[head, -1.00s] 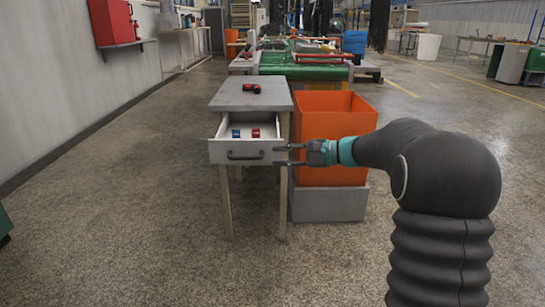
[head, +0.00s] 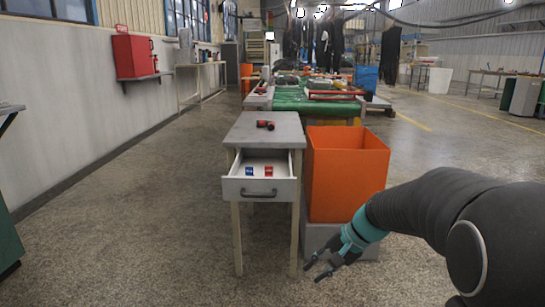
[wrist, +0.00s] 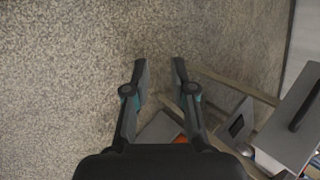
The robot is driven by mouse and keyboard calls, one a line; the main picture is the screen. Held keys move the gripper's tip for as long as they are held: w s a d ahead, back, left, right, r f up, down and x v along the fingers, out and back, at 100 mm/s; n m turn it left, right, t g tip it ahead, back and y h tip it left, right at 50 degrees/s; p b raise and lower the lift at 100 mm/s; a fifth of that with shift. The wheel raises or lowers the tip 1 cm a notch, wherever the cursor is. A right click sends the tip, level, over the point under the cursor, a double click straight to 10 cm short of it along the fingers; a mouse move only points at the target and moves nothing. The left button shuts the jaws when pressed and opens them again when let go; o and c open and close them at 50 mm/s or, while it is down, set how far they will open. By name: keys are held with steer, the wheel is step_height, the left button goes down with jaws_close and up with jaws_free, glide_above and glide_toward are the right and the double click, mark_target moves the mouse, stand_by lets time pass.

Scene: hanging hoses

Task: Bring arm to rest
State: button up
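My gripper (head: 312,273) hangs at the lower middle of the head view, in front of the grey base under the orange bin and apart from it. In the wrist view my gripper (wrist: 159,62) shows two dark fingers with a gap between them and nothing in it. Beyond them is speckled floor. My arm comes in from the right edge of the head view, bent with the gripper pointing down and left.
A small table (head: 262,131) has its drawer (head: 259,190) pulled open, with blue and red items inside. Floor at left is clear.

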steer(key=s+d+r+n+t+h+p, duration=0.2)
steer(key=s+r, duration=0.4)
steer(key=s, duration=0.5)
steer(key=s+d+r+n+t+h+p, duration=0.1)
steer(key=s+d+r+n+h+p, duration=0.1)
steer(key=s+r+n+h+p, duration=0.2)
steer(key=s+r+p, duration=0.1)
steer(key=s+r, duration=0.2)
steer(key=s, duration=0.5)
steer(key=shift+d+r+n+t+h, duration=0.2)
steer(key=shift+d+n+t+h, duration=0.1)
steer(key=shift+d+t+h, duration=0.1)
